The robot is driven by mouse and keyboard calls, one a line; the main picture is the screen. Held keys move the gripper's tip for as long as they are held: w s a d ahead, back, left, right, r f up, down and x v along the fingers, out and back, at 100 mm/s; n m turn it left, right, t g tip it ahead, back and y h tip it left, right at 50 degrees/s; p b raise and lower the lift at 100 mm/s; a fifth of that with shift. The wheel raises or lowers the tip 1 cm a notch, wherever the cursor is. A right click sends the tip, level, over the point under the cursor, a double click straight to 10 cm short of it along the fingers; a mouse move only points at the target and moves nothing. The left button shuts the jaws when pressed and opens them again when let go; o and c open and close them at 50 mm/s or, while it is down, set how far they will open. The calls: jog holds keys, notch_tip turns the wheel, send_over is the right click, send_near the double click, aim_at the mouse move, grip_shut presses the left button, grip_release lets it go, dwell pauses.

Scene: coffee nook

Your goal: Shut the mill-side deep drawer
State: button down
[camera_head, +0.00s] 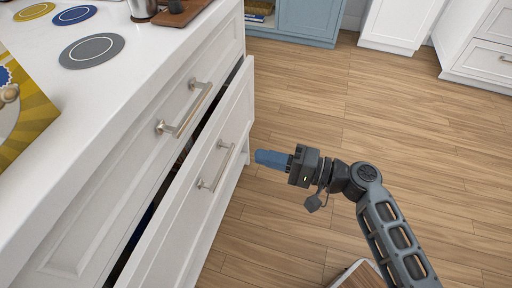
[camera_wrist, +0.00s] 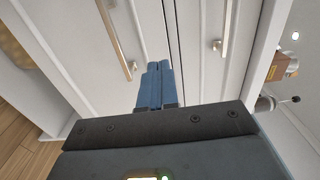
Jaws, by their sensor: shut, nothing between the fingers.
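The lower deep drawer (camera_head: 196,205) in the white cabinet stands partly open. Its front juts out, with a dark gap along its top edge. Its bar handle (camera_head: 216,166) faces my gripper; it also shows in the wrist view (camera_wrist: 114,38). My gripper (camera_head: 257,156) has blue fingers, shut and empty, to the right of the drawer front and apart from the handle. In the wrist view the fingers (camera_wrist: 157,68) point at the drawer fronts near the gap. The drawer's inside is mostly hidden.
An upper drawer (camera_head: 145,165) with its own handle (camera_head: 184,108) sits flush above. The white counter (camera_head: 130,75) carries round mats, including a grey one (camera_head: 92,51), and a metal vessel (camera_head: 142,9). Wooden floor (camera_head: 330,120) is clear to the right. Other cabinets stand at the back.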

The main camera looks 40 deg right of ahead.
aim_at(207, 142)
jog(key=x, duration=1.1)
jog(key=shift+w+a, duration=0.15)
jog(key=shift+w, duration=0.1)
jog(key=b+x, duration=0.1)
jog(key=x, duration=0.2)
jog(key=shift+w+a+f, duration=0.1)
jog(key=shift+w+a, duration=0.15)
jog(key=shift+w, duration=0.1)
jog(key=shift+w+a+r, duration=0.2)
